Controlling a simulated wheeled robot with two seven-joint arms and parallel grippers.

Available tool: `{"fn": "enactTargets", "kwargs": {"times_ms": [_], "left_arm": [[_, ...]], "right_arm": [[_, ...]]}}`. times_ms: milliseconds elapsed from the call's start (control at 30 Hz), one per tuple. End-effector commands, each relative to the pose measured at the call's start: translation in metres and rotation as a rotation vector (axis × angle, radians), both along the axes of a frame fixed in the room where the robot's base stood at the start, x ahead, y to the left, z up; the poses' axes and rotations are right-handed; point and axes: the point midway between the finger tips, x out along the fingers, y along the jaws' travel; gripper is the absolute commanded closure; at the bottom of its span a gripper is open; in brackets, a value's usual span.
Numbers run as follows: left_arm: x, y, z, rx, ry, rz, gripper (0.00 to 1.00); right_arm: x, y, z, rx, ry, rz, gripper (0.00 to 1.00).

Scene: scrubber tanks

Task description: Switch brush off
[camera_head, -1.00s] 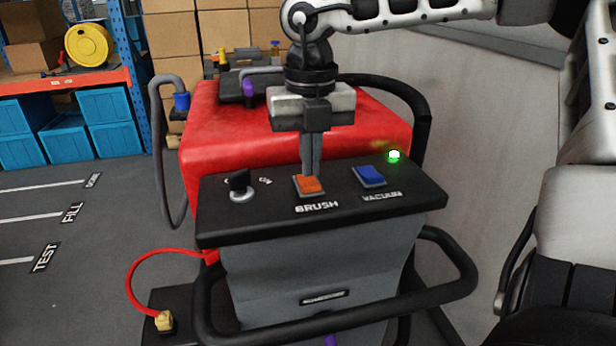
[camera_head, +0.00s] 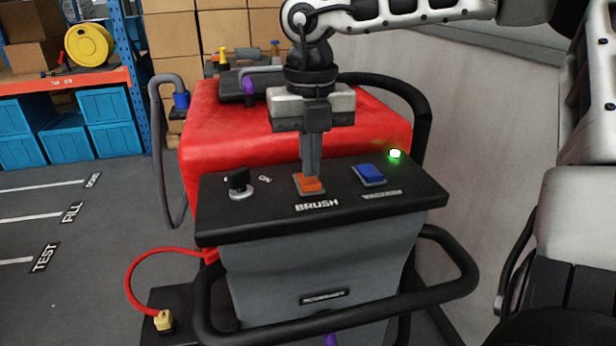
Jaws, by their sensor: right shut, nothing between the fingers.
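The orange brush switch (camera_head: 309,187) sits on the black control panel (camera_head: 270,218) of the red scrubber, above the word BRUSH. My right gripper (camera_head: 311,172) points straight down with its fingers shut and empty. Its fingertips are at the back edge of the orange switch and seem to touch it; the exact contact is hard to tell. My left gripper does not show.
A blue vacuum switch (camera_head: 369,175) and a lit green lamp (camera_head: 395,154) are to the right on the panel. A black key knob (camera_head: 240,184) is to the left. A black handlebar (camera_head: 335,318) curves around the front. A wall stands at the right.

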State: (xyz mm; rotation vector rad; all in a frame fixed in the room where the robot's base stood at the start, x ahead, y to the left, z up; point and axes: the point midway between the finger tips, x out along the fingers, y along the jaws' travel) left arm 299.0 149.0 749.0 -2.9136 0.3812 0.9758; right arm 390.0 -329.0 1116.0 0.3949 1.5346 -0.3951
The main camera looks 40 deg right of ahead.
Motion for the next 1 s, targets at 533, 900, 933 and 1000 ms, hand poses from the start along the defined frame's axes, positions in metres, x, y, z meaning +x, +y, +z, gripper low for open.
{"fn": "enactTargets", "kwargs": {"times_ms": [533, 900, 933, 1000], "left_arm": [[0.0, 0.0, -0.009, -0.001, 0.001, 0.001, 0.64], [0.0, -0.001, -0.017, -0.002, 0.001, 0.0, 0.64], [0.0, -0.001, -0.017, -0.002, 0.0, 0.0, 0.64], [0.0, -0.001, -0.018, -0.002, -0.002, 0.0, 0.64]], "right_arm": [[0.0, 0.0, -0.009, 0.0, 0.0, 0.0, 1.0], [0.0, 0.0, -0.015, 0.0, -0.001, 0.0, 1.0], [0.0, 0.0, -0.016, 0.0, 0.0, 0.0, 1.0], [0.0, 0.0, -0.017, 0.0, -0.001, 0.0, 1.0]]}}
